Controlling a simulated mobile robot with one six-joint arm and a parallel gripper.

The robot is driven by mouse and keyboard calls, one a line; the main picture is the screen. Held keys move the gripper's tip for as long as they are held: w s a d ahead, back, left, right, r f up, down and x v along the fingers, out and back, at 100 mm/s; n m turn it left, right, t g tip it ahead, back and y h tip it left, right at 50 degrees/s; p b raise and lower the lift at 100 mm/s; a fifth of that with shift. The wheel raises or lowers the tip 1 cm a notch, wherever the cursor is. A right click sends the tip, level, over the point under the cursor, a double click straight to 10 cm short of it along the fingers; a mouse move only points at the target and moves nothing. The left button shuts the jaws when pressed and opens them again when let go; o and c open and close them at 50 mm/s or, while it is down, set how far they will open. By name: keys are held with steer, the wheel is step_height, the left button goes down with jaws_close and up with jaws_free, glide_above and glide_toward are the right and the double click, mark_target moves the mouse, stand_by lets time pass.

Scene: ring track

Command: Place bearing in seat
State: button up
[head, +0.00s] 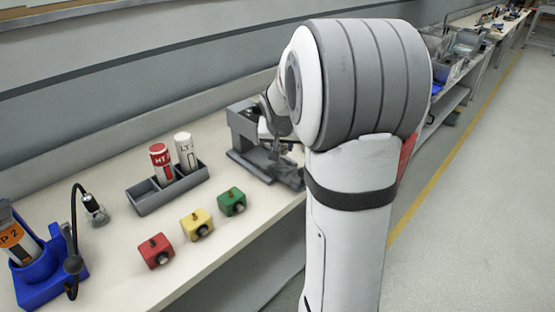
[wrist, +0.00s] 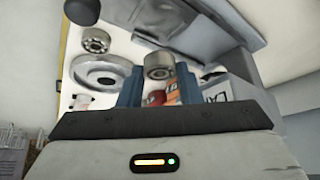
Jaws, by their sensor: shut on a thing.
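In the wrist view my gripper (wrist: 158,86) has its two blue fingers on either side of a small metal bearing (wrist: 158,66), and is shut on it. The bearing's round face shows at the fingertips. A wide grey ring-shaped part (wrist: 92,76), which may be the seat, lies to the left of the fingers. A second bearing (wrist: 96,40) lies above that ring in the picture. In the head view my arm hides most of the gripper and the bearing, beside a grey bench fixture (head: 245,128).
The bench (head: 110,200) holds a grey tray (head: 150,198) with a red-capped bottle (head: 160,162) and a white bottle (head: 185,150). Red (head: 156,251), yellow (head: 197,224) and green (head: 232,201) blocks stand near its front edge. A blue holder (head: 40,280) is at the left.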

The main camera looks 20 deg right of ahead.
mark_target(282, 166)
steer(key=shift+f+b, duration=0.3)
steer(key=shift+f, duration=2.65)
steer(key=shift+f, duration=0.15)
steer(key=o, duration=0.7)
